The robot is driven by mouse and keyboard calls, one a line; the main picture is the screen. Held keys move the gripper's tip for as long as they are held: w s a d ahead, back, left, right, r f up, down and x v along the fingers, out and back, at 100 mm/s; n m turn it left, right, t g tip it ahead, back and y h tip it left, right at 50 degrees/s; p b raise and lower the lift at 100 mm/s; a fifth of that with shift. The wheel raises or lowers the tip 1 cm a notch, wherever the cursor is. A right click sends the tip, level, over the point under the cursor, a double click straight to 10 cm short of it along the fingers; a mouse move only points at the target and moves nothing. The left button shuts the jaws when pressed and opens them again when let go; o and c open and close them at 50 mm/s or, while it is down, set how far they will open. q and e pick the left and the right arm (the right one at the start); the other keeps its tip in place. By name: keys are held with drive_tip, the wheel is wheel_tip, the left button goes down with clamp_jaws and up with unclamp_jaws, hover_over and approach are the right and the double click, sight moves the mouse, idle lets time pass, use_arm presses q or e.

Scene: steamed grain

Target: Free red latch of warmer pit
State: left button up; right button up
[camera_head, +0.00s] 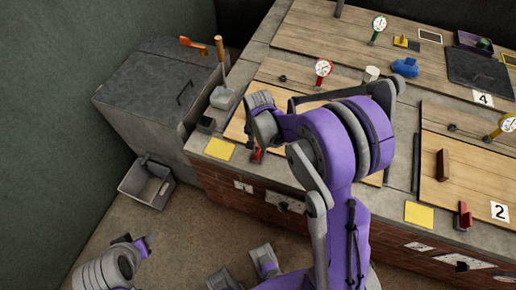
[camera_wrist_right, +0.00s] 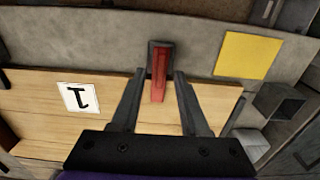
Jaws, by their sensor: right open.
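The red latch (camera_head: 256,156) sits at the front edge of the near-left wooden lid (camera_head: 234,131) on the counter. In the right wrist view the latch (camera_wrist_right: 158,88) is a red bar in a dark holder, lying between the fingertips of my right gripper (camera_wrist_right: 160,76). The fingers are open, one on each side, with visible gaps to the latch. The wooden lid (camera_wrist_right: 40,110) with a number 1 card (camera_wrist_right: 77,97) lies below it. In the head view my right arm hides much of the lid. My left gripper (camera_head: 136,246) is low at the bottom left, away from the counter.
A yellow card (camera_head: 219,149) lies left of the latch, and a dark block (camera_head: 206,124) stands behind that card. Lid 2 (camera_head: 462,158) with its own red latch (camera_head: 463,215) is at right. A grey bin (camera_head: 146,184) stands on the floor. A red-and-white gauge (camera_head: 323,69) stands behind my arm.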

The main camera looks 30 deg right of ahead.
drive_tip(key=shift+f, duration=1.05)
clamp_jaws()
idle(0.7)
